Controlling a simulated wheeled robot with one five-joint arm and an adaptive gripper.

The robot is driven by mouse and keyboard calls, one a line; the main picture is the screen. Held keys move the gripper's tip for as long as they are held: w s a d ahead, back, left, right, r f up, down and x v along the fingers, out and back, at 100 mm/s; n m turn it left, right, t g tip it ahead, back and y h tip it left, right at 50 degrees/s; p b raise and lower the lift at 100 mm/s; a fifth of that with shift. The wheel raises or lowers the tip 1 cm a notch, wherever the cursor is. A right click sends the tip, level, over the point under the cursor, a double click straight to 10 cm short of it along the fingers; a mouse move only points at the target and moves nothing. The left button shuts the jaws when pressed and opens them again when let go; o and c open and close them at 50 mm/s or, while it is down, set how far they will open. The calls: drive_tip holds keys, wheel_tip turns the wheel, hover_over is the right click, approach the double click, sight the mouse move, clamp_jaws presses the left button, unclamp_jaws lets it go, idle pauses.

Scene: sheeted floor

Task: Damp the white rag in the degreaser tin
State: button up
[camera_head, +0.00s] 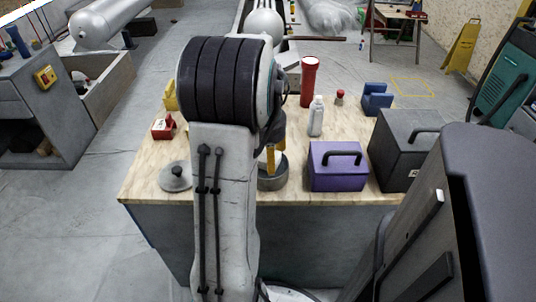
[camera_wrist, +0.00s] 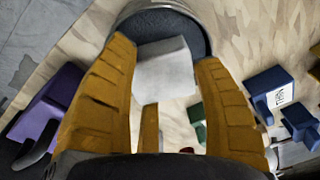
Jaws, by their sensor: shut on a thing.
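The degreaser tin, a round grey open tin (camera_head: 272,183), stands on the wooden-topped bench in front of the purple box's left side. In the wrist view its rim (camera_wrist: 127,12) and dark inside show at the top. My gripper (camera_head: 271,160) has yellow fingers and is over the tin. In the wrist view my gripper (camera_wrist: 165,78) is shut on the white rag (camera_wrist: 163,72), a pale block-like shape between the fingers. The rag overlaps the tin's mouth in that view; I cannot tell whether it touches the inside. My arm hides the rag in the head view.
A grey knobbed lid (camera_head: 175,178) lies left of my arm. Right of the tin are a purple box (camera_head: 338,172) and a dark grey box (camera_head: 398,150). Behind stand a white bottle (camera_head: 316,118), a red cylinder (camera_head: 309,84) and a blue holder (camera_head: 376,101).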

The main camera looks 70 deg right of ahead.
drive_tip(key=shift+f, duration=0.5)
idle(1.2)
drive_tip(key=shift+r, duration=0.1)
drive_tip(key=shift+r+p, duration=2.85)
drive_tip(key=shift+r, duration=0.65)
drive_tip(key=shift+w, duration=0.1)
